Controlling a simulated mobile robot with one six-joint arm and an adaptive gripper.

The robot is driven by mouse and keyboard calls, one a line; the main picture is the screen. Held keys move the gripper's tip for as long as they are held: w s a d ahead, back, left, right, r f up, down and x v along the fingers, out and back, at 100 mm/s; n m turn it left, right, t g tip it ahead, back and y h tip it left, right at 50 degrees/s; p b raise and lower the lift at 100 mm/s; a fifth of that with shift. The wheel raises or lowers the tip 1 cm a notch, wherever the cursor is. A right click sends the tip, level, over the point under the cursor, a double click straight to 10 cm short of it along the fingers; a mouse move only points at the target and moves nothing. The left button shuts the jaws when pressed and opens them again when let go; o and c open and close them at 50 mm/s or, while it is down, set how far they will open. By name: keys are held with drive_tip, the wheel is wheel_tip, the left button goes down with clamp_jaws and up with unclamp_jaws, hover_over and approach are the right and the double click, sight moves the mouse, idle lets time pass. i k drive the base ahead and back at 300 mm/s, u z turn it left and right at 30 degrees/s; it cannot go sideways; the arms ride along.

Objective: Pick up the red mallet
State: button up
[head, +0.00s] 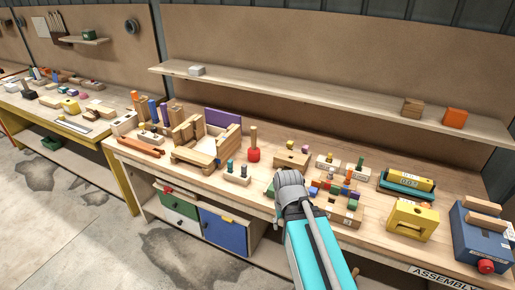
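The red mallet (253,155) stands on the wooden workbench in the head view, near the middle, red head down and pale wooden handle pointing up. Nothing touches its handle. My arm reaches in from the bottom, with its grey end (290,184) over the bench's front edge, below and to the right of the mallet and apart from it in the picture. My gripper's fingers cannot be made out, so whether they are open or shut does not show.
A block with pegs (237,174) stands just in front of the mallet. A wooden box (291,158) is to its right, and a wooden frame with a purple panel (222,118) to its left. Small coloured blocks crowd the bench near my arm. A shelf (330,98) runs behind.

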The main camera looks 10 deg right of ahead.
sight(253, 152)
drive_tip(key=i, duration=0.9)
drive_tip(key=u, duration=0.05)
